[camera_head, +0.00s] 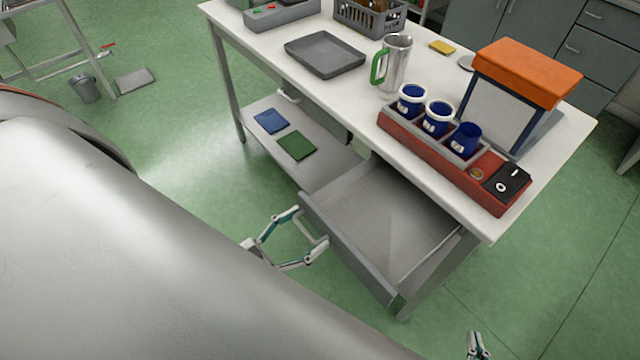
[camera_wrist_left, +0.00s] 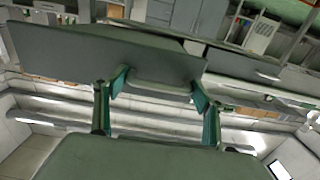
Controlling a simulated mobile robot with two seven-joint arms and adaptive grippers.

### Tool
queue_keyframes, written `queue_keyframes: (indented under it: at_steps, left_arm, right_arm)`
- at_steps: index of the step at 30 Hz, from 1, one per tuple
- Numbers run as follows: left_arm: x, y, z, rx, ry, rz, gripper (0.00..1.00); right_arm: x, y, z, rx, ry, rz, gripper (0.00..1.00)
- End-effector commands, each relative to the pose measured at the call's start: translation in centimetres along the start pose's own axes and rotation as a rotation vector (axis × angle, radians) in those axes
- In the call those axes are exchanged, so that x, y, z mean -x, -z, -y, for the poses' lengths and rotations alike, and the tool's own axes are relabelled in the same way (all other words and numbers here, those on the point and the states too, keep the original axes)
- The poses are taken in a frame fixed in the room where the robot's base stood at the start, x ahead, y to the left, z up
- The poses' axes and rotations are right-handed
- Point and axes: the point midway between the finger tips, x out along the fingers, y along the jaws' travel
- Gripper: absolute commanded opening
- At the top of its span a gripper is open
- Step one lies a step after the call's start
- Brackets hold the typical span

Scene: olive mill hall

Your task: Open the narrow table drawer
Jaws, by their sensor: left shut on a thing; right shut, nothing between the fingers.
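The table drawer (camera_head: 385,215) is pulled well out from under the right part of the white table (camera_head: 365,104); its grey inside looks empty. My left gripper (camera_head: 308,240) is at the outer face of the drawer front (camera_head: 345,250). In the left wrist view, my left gripper (camera_wrist_left: 160,92) has its fingers at both ends of the drawer handle (camera_wrist_left: 152,87), shut on it below the drawer front (camera_wrist_left: 95,50). In the head view the handle is mostly hidden. My right gripper (camera_head: 478,347) is shut and empty, low at the bottom edge, apart from the drawer.
On the tabletop stand a grey tray (camera_head: 325,55), a metal jug (camera_head: 394,65), a red holder (camera_head: 450,160) with blue cups, and an orange-topped box (camera_head: 527,70). A lower shelf (camera_head: 315,162) carries a blue and a green item. Green floor is free around the table.

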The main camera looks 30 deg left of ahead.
Motion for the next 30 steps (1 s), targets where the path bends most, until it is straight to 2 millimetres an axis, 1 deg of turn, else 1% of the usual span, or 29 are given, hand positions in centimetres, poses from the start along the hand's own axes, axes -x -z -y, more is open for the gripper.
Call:
queue_keyframes:
  at_steps: [1, 5, 15, 16, 25, 28, 30]
  left_arm:
    - [0.4, 0.1, -0.3, 0.003, -0.003, 0.000, 0.31]
    - [0.9, 0.1, -0.3, 0.003, -0.003, -0.001, 0.31]
    - [1.0, 0.0, -0.3, 0.003, -0.003, -0.002, 0.31]
    - [1.0, 0.0, -0.3, 0.004, -0.003, -0.002, 0.76]
    - [1.1, 0.0, -0.1, 0.001, -0.001, -0.001, 0.76]
    - [1.8, -0.1, -0.1, 0.002, -0.001, 0.001, 0.76]
    - [2.7, -0.1, -0.1, 0.001, -0.002, 0.003, 0.76]
  right_arm:
    - [0.1, 0.2, 0.0, 0.000, 0.000, -0.001, 0.00]
    - [0.2, 0.1, 0.0, 0.000, 0.000, 0.003, 0.00]
    - [0.2, -1.0, 0.2, 0.000, 0.004, 0.022, 0.00]
    - [0.2, -1.0, 0.2, 0.000, 0.004, 0.022, 0.00]
    - [0.3, -0.7, 0.1, 0.002, 0.002, 0.017, 0.00]
    - [0.3, -0.7, 0.1, 0.001, 0.002, 0.017, 0.00]
    - [0.3, -0.7, 0.1, 0.001, 0.003, 0.017, 0.00]
